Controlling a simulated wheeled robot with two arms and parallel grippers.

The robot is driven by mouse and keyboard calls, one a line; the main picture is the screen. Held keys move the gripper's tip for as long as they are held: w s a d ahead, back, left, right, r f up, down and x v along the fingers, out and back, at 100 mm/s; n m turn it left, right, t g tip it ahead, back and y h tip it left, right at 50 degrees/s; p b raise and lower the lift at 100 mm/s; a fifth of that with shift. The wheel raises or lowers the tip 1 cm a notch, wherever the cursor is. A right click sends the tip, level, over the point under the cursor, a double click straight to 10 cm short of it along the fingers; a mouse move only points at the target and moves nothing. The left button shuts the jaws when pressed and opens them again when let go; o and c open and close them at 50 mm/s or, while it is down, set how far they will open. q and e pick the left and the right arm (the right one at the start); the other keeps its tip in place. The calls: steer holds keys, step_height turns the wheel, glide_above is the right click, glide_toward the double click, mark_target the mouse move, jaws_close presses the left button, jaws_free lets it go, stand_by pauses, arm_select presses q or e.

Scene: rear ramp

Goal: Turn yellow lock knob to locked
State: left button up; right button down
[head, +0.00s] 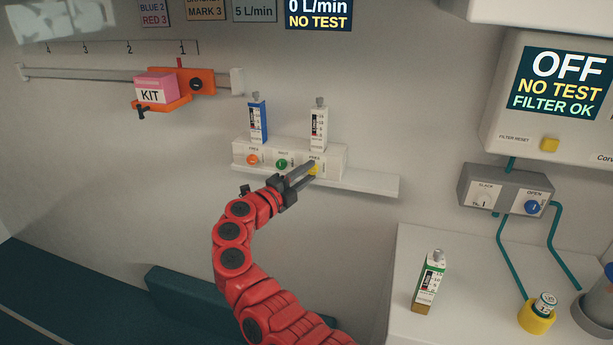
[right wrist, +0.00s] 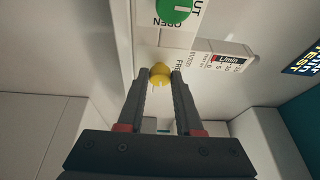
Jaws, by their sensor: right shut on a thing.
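The yellow lock knob (head: 313,170) is at the right end of a white wall-mounted block (head: 338,160). It also shows in the right wrist view (right wrist: 160,72), between the fingertips. My right gripper (head: 311,168) reaches it on the red arm from below. Its two dark fingers (right wrist: 160,76) are shut on the yellow knob, one on each side. The fingers partly cover the knob's label in the head view, so I cannot read its setting. My left gripper is not in view.
A green knob (head: 282,163) and an orange knob (head: 253,159) sit left of the yellow one. A blue meter (head: 257,121) and a white meter (head: 319,127) stand on the block. A narrow shelf (head: 375,184) extends right. A pink kit box (head: 155,88) hangs left.

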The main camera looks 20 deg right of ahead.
steer(key=shift+m, duration=0.6)
steer(key=c, duration=0.6)
jaws_free()
steer(key=v, duration=0.5)
steer(key=b+v, duration=0.1)
steer(key=v, duration=0.5)
steer(key=r+b+v, duration=0.1)
steer(key=v, duration=0.5)
steer(key=shift+s+a, duration=0.1)
steer(key=shift+a, duration=0.1)
